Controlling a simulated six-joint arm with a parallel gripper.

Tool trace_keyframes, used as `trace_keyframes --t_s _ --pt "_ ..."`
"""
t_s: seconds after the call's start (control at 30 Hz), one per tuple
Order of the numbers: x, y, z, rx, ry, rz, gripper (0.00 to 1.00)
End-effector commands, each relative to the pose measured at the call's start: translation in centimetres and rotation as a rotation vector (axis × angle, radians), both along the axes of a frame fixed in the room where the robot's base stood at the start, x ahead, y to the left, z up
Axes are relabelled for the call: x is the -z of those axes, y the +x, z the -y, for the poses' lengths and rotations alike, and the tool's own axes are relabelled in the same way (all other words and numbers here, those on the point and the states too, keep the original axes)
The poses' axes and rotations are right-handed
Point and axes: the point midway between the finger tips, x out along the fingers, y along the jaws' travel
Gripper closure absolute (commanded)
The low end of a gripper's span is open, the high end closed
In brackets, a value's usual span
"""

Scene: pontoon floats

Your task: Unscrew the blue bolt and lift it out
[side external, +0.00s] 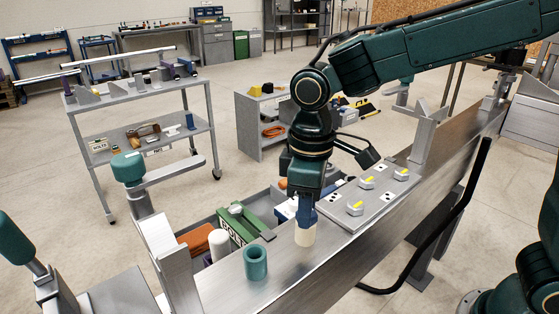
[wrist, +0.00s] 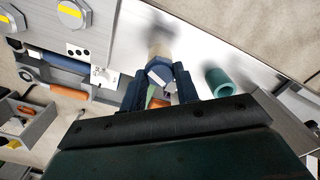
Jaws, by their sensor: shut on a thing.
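The blue bolt's hexagonal head (wrist: 159,72) sits between my fingertips in the wrist view. A cream cylinder (side external: 305,236) is directly below it on the metal beam, and it also shows in the wrist view (wrist: 160,42). My gripper (side external: 307,210) points down over the beam and is shut on the blue bolt; its tips also show in the wrist view (wrist: 156,85). In the side view my dark blue fingers mostly hide the bolt. The bolt's shank is hidden, and I cannot tell how far it sits in the cream cylinder.
A teal hollow cylinder (side external: 256,263) stands on the beam left of my gripper. A grey plate (side external: 345,188) with several yellow-striped hex bolts lies to the right. A grey tray (side external: 262,203) with a green tool and other items is behind the beam. Bare beam lies between cylinders.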

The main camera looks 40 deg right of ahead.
Motion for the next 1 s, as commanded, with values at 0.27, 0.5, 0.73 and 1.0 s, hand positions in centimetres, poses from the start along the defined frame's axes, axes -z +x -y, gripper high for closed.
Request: trace_keyframes --t_s 0.27,0.5,0.73,1.0 --pt "-0.03 0.01 0.0 -0.212 0.0 0.0 0.89" --pt "-0.05 0.01 -0.01 -0.383 0.0 0.0 0.89" --pt "-0.06 0.01 -0.01 -0.434 0.0 0.0 0.89" --pt "-0.05 0.01 -0.01 -0.432 0.0 0.0 0.53"
